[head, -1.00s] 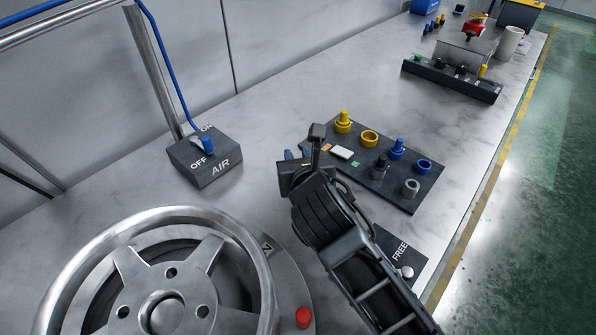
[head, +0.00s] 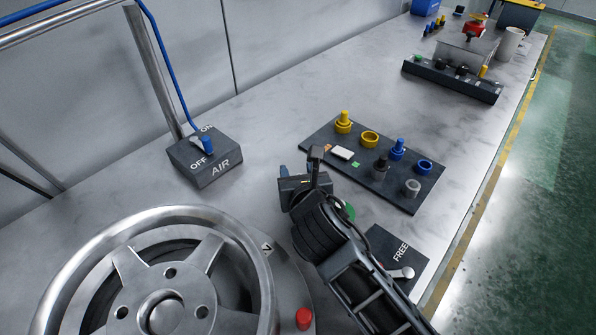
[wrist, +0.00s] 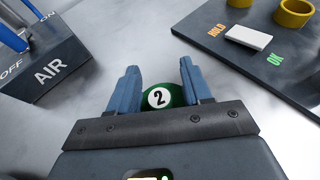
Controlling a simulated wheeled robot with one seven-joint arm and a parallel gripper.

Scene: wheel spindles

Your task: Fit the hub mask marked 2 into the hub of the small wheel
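The hub mask (wrist: 160,97) is a green rounded piece with a white disc marked 2.
The AIR box (head: 205,160) with a blue lever stands left of my gripper. A dark tray (head: 405,198) with yellow, blue and grey parts lies to the right. A FREE plate (head: 385,245) and a red button (head: 304,318) are nearer. Bare bench lies between box and tray.

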